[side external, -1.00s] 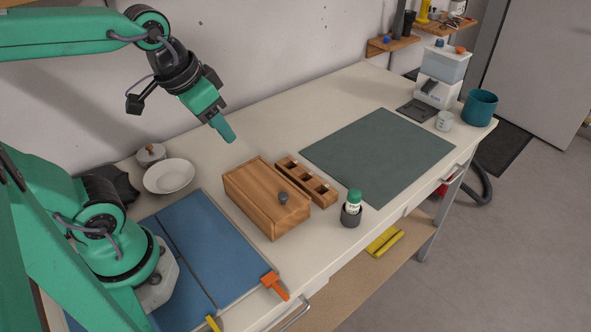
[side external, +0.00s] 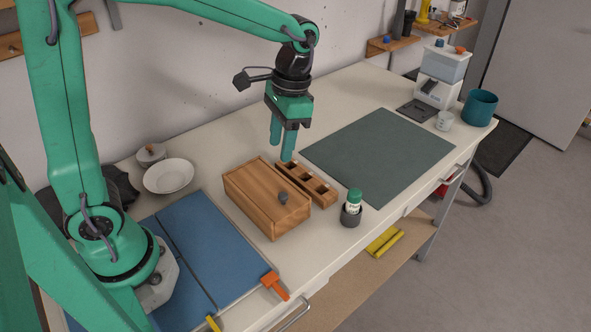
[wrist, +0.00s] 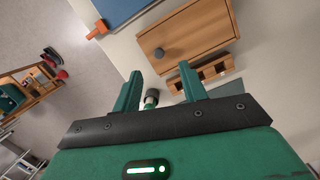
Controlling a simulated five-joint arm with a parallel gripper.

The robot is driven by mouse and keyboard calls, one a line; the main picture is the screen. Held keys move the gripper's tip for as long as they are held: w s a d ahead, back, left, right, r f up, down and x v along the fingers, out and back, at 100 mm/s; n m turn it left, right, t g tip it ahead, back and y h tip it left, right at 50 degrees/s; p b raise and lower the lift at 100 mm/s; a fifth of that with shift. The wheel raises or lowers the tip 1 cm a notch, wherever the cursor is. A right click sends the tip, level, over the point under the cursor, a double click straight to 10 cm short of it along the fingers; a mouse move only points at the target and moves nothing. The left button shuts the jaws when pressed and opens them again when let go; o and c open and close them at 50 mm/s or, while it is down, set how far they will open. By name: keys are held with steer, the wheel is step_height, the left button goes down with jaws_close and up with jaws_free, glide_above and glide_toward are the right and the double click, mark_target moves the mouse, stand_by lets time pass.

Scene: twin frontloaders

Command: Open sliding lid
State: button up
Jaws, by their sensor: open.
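A wooden box (side external: 252,207) with a flat sliding lid (side external: 262,187) stands on the table, the lid covering its top. A dark round knob (side external: 283,197) sits on the lid near its right end. In the wrist view the lid (wrist: 190,32) and knob (wrist: 159,53) lie beyond the fingers. My gripper (side external: 282,150) points down, open and empty, above the table behind the box and near the slotted wooden block. It also shows in the wrist view (wrist: 158,84), with a gap between its fingers.
A slotted wooden block (side external: 306,183) lies right beside the box. A green-capped bottle in a dark cup (side external: 351,210) stands near the front edge. A blue board (side external: 200,250) with an orange clamp (side external: 273,284) lies left. A green mat (side external: 380,150) is bare.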

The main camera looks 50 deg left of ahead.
mark_target(283, 196)
step_height(283, 196, down, 5)
steer(key=w+d+m+g, duration=0.1)
steer(key=w+d+g, duration=0.1)
steer(key=shift+w+d+y, duration=0.2)
steer(key=shift+w+y, duration=0.1)
steer(key=shift+w, duration=0.05)
steer(key=shift+a+x, duration=0.15)
steer(key=shift+x, duration=1.8)
steer(key=shift+a+x, duration=0.1)
steer(key=shift+x, duration=1.8)
steer(key=shift+s+r, duration=0.1)
jaws_close()
